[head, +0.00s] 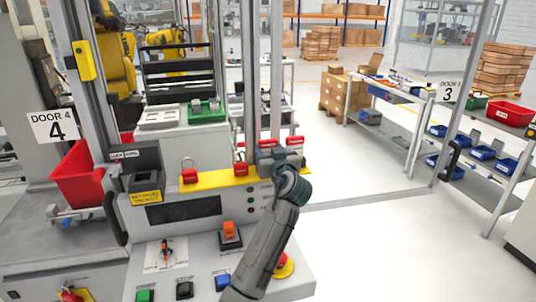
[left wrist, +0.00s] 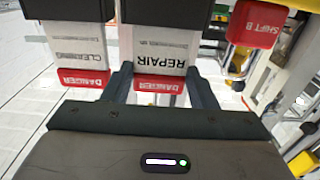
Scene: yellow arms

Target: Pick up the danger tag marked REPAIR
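The danger tag marked REPAIR (left wrist: 162,48) hangs in the middle of the left wrist view, its lettering upside down, with a red DANGER band at its lower edge. In the head view its red top (head: 267,143) shows just above my gripper, which hides the rest. My left gripper (left wrist: 161,92) is open, with one finger on each side of the tag and slight gaps visible. In the head view the left gripper (head: 272,156) is at the panel's yellow strip. My right gripper is not in view.
A second danger tag, CLEANING (left wrist: 82,45), hangs close beside one finger. A red SHIFT B padlock (left wrist: 255,25) is on the other side. A red mushroom button (head: 284,266) lies below my arm.

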